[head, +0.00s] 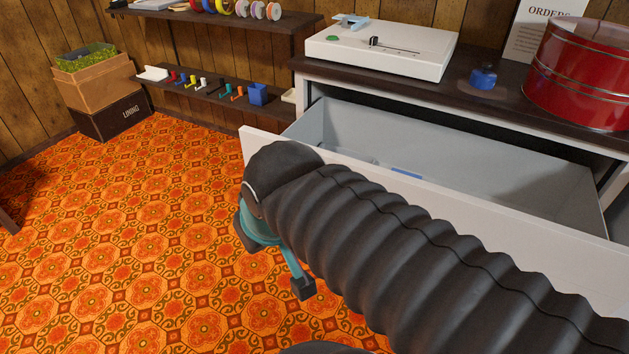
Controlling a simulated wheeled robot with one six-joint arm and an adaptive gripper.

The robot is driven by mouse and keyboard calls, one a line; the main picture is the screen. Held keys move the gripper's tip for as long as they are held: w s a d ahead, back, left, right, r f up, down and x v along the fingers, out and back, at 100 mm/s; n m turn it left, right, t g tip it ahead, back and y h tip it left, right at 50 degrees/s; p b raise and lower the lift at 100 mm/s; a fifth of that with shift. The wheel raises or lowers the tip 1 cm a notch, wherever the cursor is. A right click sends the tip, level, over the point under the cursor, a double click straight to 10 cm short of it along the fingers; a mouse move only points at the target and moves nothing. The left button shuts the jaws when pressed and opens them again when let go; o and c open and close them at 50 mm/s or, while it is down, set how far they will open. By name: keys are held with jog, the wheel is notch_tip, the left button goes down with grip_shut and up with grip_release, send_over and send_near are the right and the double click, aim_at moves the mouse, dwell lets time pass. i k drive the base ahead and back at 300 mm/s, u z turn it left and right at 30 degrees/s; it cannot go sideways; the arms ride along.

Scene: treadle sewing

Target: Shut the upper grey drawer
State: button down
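The upper grey drawer (450,143) is pulled far out of the white cabinet, in the head view. Its inside is light grey and its front panel (262,140) is pale. A small blue item (406,173) shows inside, partly hidden behind the front panel. My gripper (288,268) is in front of the drawer, past the panel's left part and over the carpet. A teal finger with a dark tip shows, but the rest is hidden behind my dark ribbed arm, so its opening is unclear. The arm also covers much of the drawer front.
A wall shelf (200,95) with small coloured items stands left of the drawer. Boxes (110,115) stand far left. The orange carpet (130,240) is clear.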

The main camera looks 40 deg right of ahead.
aim_at(544, 211)
jog(key=u, duration=0.65)
jog(key=k, duration=0.75)
jog(key=z, duration=1.6)
